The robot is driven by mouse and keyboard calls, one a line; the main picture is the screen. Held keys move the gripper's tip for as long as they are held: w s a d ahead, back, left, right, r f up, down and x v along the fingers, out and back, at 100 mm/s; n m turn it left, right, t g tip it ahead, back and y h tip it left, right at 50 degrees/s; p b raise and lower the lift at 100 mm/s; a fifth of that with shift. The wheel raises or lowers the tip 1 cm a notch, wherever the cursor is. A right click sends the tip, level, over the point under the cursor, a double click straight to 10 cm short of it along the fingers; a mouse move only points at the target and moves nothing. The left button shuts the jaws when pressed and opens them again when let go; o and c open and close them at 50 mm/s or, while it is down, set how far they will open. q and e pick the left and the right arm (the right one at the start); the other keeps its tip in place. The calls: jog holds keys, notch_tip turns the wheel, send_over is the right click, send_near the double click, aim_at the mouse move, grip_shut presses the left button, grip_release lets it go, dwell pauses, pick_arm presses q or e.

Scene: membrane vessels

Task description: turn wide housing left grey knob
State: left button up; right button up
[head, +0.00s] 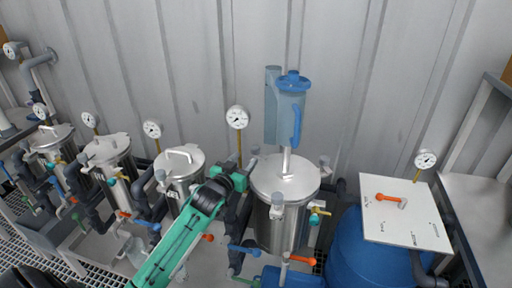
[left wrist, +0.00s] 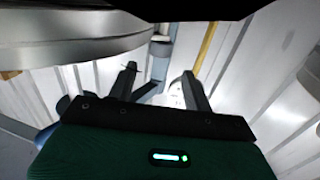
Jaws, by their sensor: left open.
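The wide housing (head: 284,215) is a large steel vessel with a round lid, right of centre in the head view. Grey knobs stand around its lid rim, one at the front (head: 278,200) and one at the right (head: 325,162). A small grey knob (head: 255,151) shows at the lid's left back. My left gripper (head: 238,168) is just left of the lid, at the end of my green arm. In the left wrist view its two dark fingers (left wrist: 162,88) are apart. A grey post with a pale top (left wrist: 160,48) shows beyond the gap between them. I see no contact.
A gauge (head: 237,118) on a yellow stem rises behind the gripper. A narrower steel housing (head: 180,170) is to the left. A white board (head: 405,225) and blue drum (head: 350,250) are to the right.

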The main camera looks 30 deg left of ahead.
aim_at(253, 150)
pick_arm(q)
jog(key=w+p, duration=0.1)
jog(key=w, duration=0.7)
jog(key=shift+w, duration=0.25)
pick_arm(e)
jog(key=shift+s+d+r, duration=0.15)
jog(key=shift+s+r, duration=0.05)
jog(key=shift+s, duration=0.5)
jog(key=shift+w, duration=0.15)
pick_arm(q)
jog(key=c, duration=1)
jog(key=shift+o, duration=0.2)
jog(key=shift+r, duration=0.1)
